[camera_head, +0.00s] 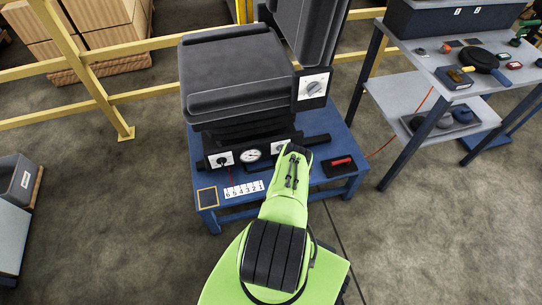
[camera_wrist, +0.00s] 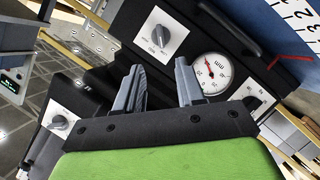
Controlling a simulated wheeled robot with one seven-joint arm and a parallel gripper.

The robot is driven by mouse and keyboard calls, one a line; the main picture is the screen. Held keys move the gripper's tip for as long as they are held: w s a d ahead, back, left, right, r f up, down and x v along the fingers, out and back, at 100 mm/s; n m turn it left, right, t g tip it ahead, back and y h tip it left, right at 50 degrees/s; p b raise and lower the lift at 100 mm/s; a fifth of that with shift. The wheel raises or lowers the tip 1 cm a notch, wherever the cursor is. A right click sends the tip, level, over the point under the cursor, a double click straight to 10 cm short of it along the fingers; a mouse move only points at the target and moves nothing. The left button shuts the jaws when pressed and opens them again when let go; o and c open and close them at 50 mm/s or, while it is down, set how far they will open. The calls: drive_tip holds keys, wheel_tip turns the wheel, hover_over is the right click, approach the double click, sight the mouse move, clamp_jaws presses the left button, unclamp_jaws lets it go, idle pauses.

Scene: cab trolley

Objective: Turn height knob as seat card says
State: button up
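A dark seat (camera_head: 235,75) stands on a blue table. Its front panel carries a left knob (camera_head: 224,159), a round gauge (camera_head: 251,154) and a right knob (camera_head: 280,148), partly behind my arm. In the wrist view the right knob (camera_wrist: 158,36) sits on a white labelled plate, beside the gauge (camera_wrist: 210,72). A side knob (camera_head: 313,87) is on the seat's side, also in the wrist view (camera_wrist: 60,122). Which is the height knob I cannot read. My gripper (camera_wrist: 160,68) is open and empty, its fingertips just short of the right knob's plate. No readable seat card shows.
A number strip (camera_head: 244,188), a small framed dark panel (camera_head: 207,196) and a red-handled black block (camera_head: 342,163) lie on the blue table (camera_head: 330,190). A grey tool trolley (camera_head: 440,60) stands right. Yellow rails (camera_head: 140,47) run behind.

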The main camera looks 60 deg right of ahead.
drive_tip(key=b+x, duration=0.8)
drive_tip(key=x, duration=0.6)
clamp_jaws()
